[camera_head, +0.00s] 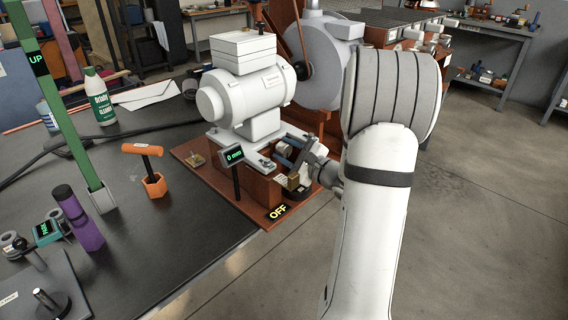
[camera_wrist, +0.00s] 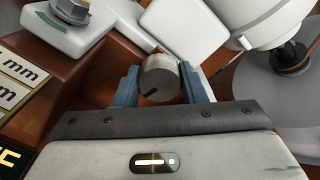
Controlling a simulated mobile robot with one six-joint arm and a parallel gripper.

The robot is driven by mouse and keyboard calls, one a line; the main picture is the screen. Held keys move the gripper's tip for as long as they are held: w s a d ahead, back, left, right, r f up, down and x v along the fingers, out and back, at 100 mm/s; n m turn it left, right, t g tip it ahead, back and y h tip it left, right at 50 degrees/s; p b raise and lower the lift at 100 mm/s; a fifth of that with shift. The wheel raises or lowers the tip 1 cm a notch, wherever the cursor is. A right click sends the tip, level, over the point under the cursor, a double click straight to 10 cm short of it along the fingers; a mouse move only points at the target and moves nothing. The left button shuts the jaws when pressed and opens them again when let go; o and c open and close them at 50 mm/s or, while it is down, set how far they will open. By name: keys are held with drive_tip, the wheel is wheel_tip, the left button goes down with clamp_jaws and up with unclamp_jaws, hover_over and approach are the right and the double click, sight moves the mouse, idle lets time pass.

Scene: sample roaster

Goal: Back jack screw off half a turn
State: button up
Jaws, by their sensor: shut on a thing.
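The jack screw's round grey head (camera_wrist: 160,80) shows in the wrist view, with a dark mark on its face. My gripper (camera_wrist: 158,84) has one blue finger on each side of the head and is shut on it. In the head view my gripper (camera_head: 287,152) reaches in from the right beside the white motor (camera_head: 250,92) and its base. A small display (camera_head: 232,155) on a post reads 0 mm. The screw's threads are hidden.
The motor stands on a red-brown base with an OFF label (camera_head: 278,212) at its front corner. On the dark bench are an orange T-handle tool (camera_head: 143,150) in a holder, a purple cylinder (camera_head: 78,218), a green post (camera_head: 62,100) and a cleaner bottle (camera_head: 98,98).

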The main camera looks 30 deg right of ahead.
drive_tip(key=shift+a+n+b, duration=0.15)
drive_tip(key=shift+n+b, duration=0.45)
drive_tip(key=shift+r, duration=0.1)
drive_tip(key=o, duration=0.7)
drive_tip(key=shift+a, duration=0.1)
drive_tip(key=shift+o, duration=1.4)
drive_tip(key=shift+s+d, duration=0.15)
drive_tip(key=shift+d, duration=0.05)
